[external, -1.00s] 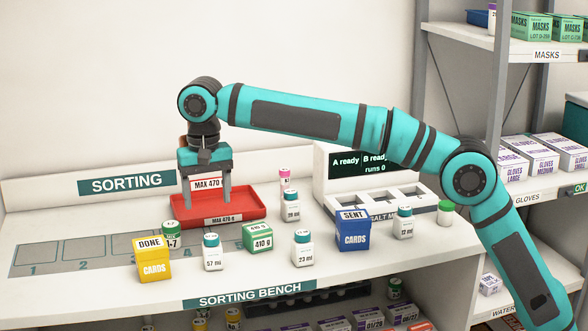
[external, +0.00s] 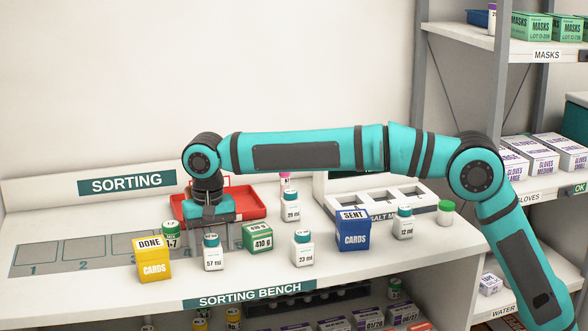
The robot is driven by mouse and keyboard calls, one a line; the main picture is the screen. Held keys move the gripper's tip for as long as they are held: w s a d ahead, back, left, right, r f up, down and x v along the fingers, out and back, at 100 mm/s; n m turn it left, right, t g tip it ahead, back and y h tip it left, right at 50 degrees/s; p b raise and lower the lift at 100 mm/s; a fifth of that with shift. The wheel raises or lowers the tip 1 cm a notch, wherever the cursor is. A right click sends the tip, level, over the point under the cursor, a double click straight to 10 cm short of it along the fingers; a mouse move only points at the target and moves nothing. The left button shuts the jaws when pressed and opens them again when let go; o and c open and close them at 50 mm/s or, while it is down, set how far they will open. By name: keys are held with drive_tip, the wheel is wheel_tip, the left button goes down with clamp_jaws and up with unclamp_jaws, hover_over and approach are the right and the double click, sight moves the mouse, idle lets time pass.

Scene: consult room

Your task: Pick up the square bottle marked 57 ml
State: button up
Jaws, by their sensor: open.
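The square bottle marked 57 ml (external: 213,258) is white with a teal cap. It stands upright on the sorting bench near the front edge, between the yellow DONE cards box and the green 410 g box. My gripper (external: 212,238) is open and points down, low over the bench, at the bottle's cap or just behind it. The fingers are partly hidden, and I cannot tell whether they straddle the bottle. The bottle's label faces the camera.
The yellow DONE box (external: 153,259) and a green-capped jar (external: 171,233) are close on the left. The green 410 g box (external: 258,237) is close on the right. A 23 ml bottle (external: 302,250) stands farther right. A red tray (external: 250,203) lies behind.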

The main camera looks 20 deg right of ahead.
wheel_tip(320, 180, down, 2)
drive_tip(key=shift+f, duration=0.25)
drive_tip(key=c, duration=1.1)
